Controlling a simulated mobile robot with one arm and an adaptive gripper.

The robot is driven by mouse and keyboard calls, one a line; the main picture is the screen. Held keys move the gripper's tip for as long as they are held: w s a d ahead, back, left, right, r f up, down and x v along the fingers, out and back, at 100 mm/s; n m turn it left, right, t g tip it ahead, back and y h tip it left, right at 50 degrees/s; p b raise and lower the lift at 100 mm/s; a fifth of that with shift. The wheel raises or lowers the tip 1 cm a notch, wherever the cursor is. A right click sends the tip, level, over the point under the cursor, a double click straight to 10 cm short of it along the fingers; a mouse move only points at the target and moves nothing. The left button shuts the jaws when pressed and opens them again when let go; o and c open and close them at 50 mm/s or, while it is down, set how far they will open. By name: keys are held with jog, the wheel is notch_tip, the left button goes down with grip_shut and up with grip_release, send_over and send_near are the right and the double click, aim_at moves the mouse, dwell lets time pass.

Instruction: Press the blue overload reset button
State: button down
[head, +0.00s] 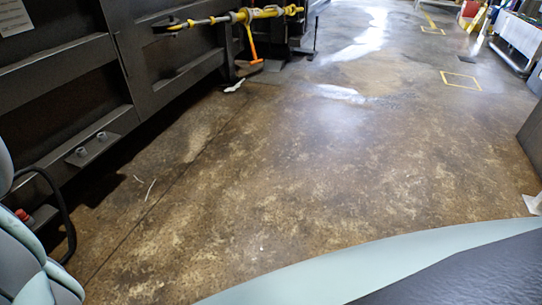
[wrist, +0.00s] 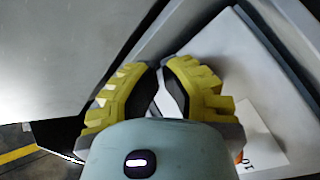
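I cannot make out the blue overload reset button in either view. My gripper (wrist: 161,66) shows in the wrist view with two chunky yellow fingers. Grey panels lie beyond the fingers. The dark metal side of the compactor (head: 60,68) runs along the left of the head view. The gripper does not show in the head view.
A yellow ratchet bar (head: 235,17) sticks out along the compactor's side. An orange-handled tool (head: 252,45) stands below it. A white scrap (head: 234,86) lies on the floor. The concrete floor (head: 290,160) is broadly clear. A white card (wrist: 262,138) is right of my fingers.

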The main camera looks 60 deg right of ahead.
jog(key=shift+s+a, duration=0.2)
jog(key=shift+a, duration=0.4)
jog(key=c, duration=1.6)
grip_release()
grip_shut()
jog(key=shift+d, duration=0.1)
jog(key=shift+a, duration=0.45)
